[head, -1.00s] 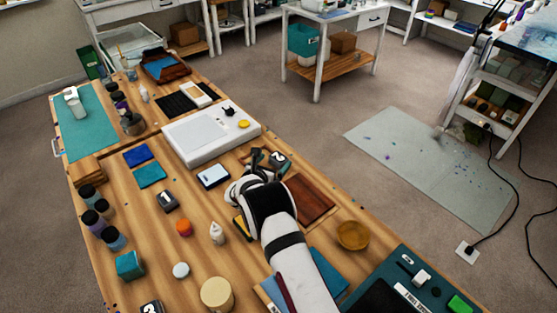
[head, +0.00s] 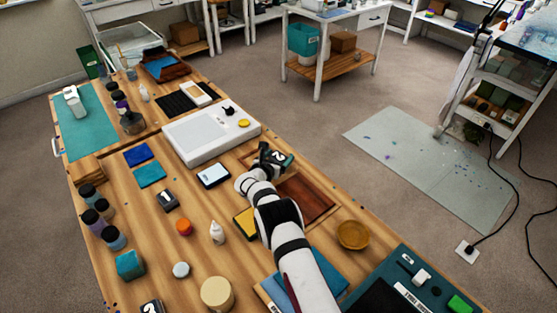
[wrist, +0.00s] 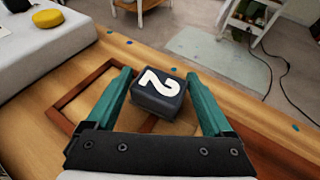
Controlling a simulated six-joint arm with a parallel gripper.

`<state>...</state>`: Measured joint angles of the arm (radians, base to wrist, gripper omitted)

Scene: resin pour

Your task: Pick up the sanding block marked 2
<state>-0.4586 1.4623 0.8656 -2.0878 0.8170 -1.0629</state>
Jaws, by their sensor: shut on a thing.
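The sanding block marked 2 (wrist: 158,95) is dark with a white numeral, and sits between the teal fingers of my gripper (wrist: 163,100) in the wrist view. My gripper (head: 274,160) is shut on the block. In the head view the block (head: 279,157) shows at the far end of my arm, partly covered by the fingers. I cannot tell whether it is clear of the surface below. A block marked 1 (head: 167,200) lies on the bench to the left, and another dark block (head: 151,307) is cut off at the bottom edge.
A wooden frame (wrist: 73,100) lies under and beside my gripper. A white device (head: 205,138) stands to its left, with a phone-like slab (head: 214,175) nearer. A brown board (head: 311,198) and an amber bowl (head: 353,235) are at right. The bench edge is close behind the block.

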